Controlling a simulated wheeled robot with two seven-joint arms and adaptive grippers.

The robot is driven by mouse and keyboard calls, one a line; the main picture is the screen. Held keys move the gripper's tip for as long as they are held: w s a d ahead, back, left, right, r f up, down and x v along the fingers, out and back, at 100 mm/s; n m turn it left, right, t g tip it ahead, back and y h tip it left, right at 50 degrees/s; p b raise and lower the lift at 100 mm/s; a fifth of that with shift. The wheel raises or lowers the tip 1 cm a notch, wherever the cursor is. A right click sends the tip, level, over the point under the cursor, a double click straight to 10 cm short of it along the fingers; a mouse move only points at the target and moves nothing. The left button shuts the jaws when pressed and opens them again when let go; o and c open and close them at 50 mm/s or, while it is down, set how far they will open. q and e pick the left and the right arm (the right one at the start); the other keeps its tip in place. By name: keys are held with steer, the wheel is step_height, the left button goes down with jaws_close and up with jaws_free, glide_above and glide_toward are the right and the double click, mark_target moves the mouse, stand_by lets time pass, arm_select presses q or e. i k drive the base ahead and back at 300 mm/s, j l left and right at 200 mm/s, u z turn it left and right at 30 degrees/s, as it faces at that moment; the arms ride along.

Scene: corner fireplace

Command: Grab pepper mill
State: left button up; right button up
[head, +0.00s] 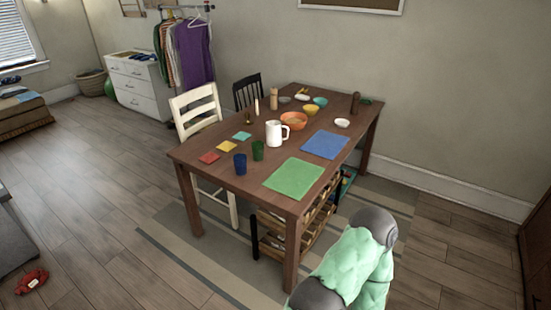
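A dark brown upright object (355,103), looking like a pepper mill, stands near the far right edge of the wooden table (215,158). A lighter tan upright object (274,99) of similar shape stands near the table's back left edge; from here I cannot tell for sure which one is the pepper mill. Part of my arm in a pale green cover shows at the bottom right, in front of the table's near corner. Neither of my grippers shows in the head view.
The table also holds a white pitcher (277,133), an orange bowl (293,121), a blue cup (240,164), a green cup (258,150), a candle and placemats (294,179). Chairs (197,112) stand on its far left side. Floor at left is mostly clear; a red object (31,281) lies there.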

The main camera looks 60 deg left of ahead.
mark_target(356, 102)
steer(key=u, duration=1.85)
steer(key=i+l+z, duration=0.7)
steer(key=i, duration=0.2)
steer(key=i+l+z, duration=0.3)
steer(key=i, duration=0.25)
steer(key=i+u, duration=0.15)
steer(key=i, duration=0.75)
steer(key=i+l+u, duration=0.15)
steer(key=i, duration=0.75)
steer(key=i+l+u, duration=0.1)
steer(key=i+u, duration=0.4)
steer(key=i+l+u, duration=0.2)
steer(key=u, duration=0.25)
steer(key=i+l+u, duration=0.35)
steer(key=u, duration=0.15)
steer(key=i+l+u, duration=0.25)
steer(key=l+u, duration=0.2)
